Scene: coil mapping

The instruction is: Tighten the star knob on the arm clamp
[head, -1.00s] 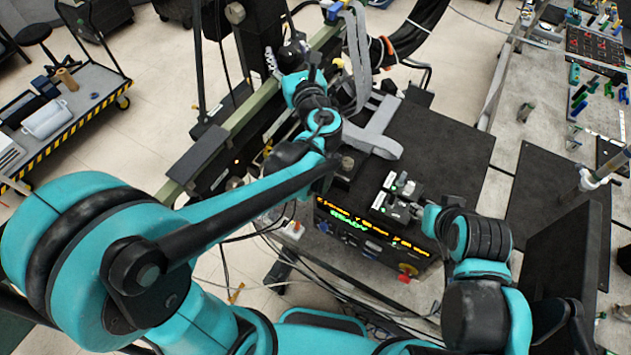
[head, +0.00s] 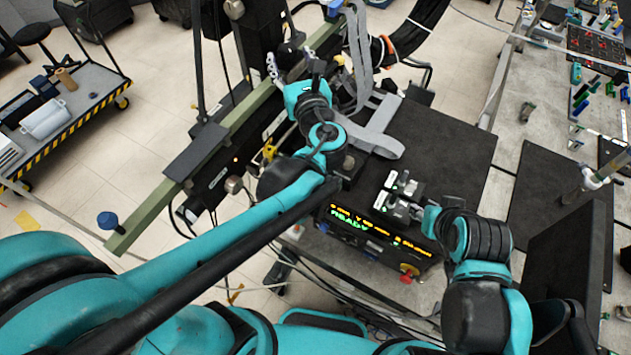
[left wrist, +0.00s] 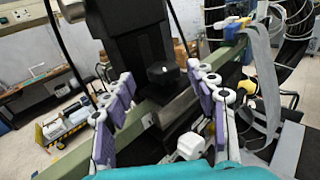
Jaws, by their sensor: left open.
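A black knob (left wrist: 163,73) with a small white mark sits low on a black upright column, beyond the green beam, in the left wrist view. I take it for the star knob; its lobes are too small to make out. My left gripper (left wrist: 162,108) is open, its purple-padded fingers standing left and right of the knob and apart from it. In the head view my left gripper (head: 290,62) is at the top of the arm near the column, and the knob is hard to separate there. My right gripper (head: 402,205) is over the console; its jaw state is unclear.
The green beam (head: 150,207) runs diagonally, with a blue knob (head: 108,219) at its near end. Grey straps (head: 358,60) and thick black cables (head: 418,30) hang right of my left gripper. A lit console (head: 375,235) stands below. A yellow-striped cart (head: 75,110) is at left.

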